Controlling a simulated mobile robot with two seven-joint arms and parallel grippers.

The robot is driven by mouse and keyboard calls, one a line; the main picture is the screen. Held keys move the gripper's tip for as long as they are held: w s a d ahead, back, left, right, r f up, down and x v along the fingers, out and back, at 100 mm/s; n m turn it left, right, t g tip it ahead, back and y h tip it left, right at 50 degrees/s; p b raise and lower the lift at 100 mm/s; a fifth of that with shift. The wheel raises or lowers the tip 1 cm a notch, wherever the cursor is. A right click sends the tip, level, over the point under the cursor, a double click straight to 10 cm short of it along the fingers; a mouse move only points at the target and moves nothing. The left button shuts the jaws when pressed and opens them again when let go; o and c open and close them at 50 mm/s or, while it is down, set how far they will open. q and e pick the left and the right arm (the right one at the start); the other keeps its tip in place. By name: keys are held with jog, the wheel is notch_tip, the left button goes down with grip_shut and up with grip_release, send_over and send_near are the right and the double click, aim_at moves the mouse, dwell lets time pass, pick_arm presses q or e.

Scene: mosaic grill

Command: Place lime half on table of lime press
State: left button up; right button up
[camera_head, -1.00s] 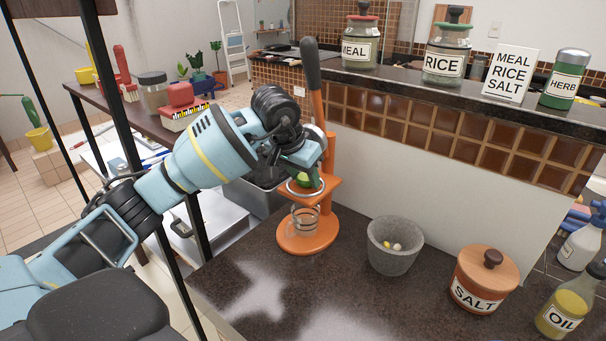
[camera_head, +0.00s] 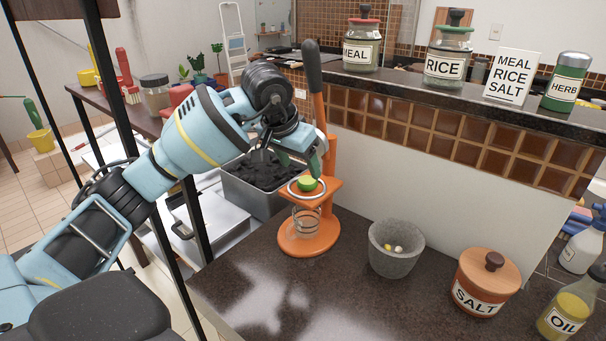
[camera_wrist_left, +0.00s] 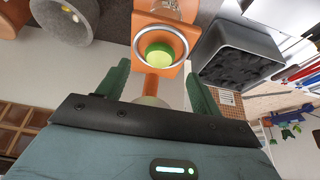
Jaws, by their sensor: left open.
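The orange lime press (camera_head: 333,218) stands on the dark counter, with its dark lever handle raised. The green lime half (camera_head: 307,184) lies on the small table of the press, inside the metal ring; it also shows in the left wrist view (camera_wrist_left: 160,54). My left gripper (camera_head: 306,156) is just above and behind the lime half, apart from it. In the left wrist view its two green fingers are spread with nothing between them (camera_wrist_left: 160,84). A clear glass (camera_head: 306,222) stands on the base below. My right gripper is not in view.
A grey stone mortar (camera_head: 396,248), a salt jar (camera_head: 484,284) and an oil bottle (camera_head: 566,312) stand to the right of the press. A grey bin of dark coals (camera_head: 258,180) is behind-left. The front of the counter (camera_head: 330,300) is clear.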

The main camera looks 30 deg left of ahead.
pick_arm(q)
jog(key=v, duration=0.6)
jog(key=shift+s+r, duration=0.2)
jog(key=shift+r, duration=0.15)
